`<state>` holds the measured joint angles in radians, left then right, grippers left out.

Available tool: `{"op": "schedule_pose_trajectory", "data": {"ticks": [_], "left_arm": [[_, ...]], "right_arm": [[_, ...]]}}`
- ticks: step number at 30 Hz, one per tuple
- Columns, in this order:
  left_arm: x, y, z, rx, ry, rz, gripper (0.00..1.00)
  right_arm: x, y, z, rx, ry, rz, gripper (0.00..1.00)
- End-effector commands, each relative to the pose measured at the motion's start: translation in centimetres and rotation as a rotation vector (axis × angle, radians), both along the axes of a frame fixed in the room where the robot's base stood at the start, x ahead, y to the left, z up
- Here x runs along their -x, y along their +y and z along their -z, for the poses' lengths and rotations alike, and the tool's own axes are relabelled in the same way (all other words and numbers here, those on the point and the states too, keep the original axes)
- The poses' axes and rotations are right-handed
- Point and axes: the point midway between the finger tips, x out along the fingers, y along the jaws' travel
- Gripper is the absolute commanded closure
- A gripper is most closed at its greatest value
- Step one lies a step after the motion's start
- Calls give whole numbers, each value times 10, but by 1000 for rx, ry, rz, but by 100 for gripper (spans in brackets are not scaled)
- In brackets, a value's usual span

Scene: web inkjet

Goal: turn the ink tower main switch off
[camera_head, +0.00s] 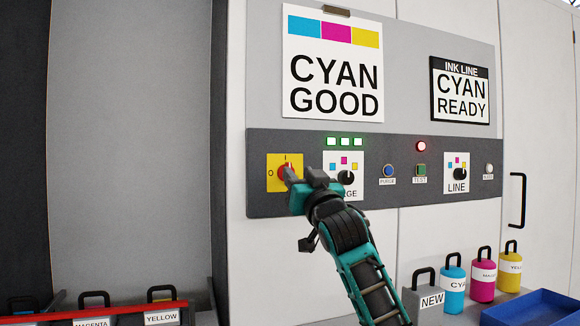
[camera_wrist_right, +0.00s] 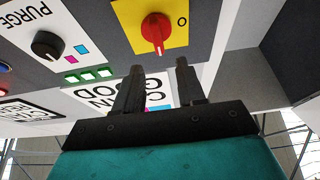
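The main switch is a red rotary knob (camera_wrist_right: 156,30) on a yellow plate (camera_head: 272,184), at the left end of the dark control strip. In the head view the plate bears an O at left and an I at top, and the gripper partly covers the knob. In the wrist view, which is upside down, the knob's white line points to the picture's bottom, the panel's upward side. My right gripper (camera_head: 304,175) is in front of the switch; in the wrist view its two fingers (camera_wrist_right: 160,72) are apart with nothing between them, short of the knob. My left gripper is not in view.
The PURGE knob (camera_head: 347,177) sits close right of the gripper, below three lit green lamps (camera_head: 345,141). Further right are push buttons, a lit red lamp (camera_head: 421,146) and the LINE knob (camera_head: 460,174). Ink bottles (camera_head: 482,281) and a blue tray (camera_head: 540,308) stand below right.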

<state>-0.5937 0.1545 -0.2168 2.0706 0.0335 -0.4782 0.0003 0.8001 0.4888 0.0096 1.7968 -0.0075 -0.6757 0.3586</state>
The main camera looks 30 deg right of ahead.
Motion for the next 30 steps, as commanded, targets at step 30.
{"op": "schedule_pose_trajectory", "data": {"ticks": [30], "left_arm": [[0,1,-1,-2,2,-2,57]], "right_arm": [[-54,-13,-23,1,0,-1,76]]}}
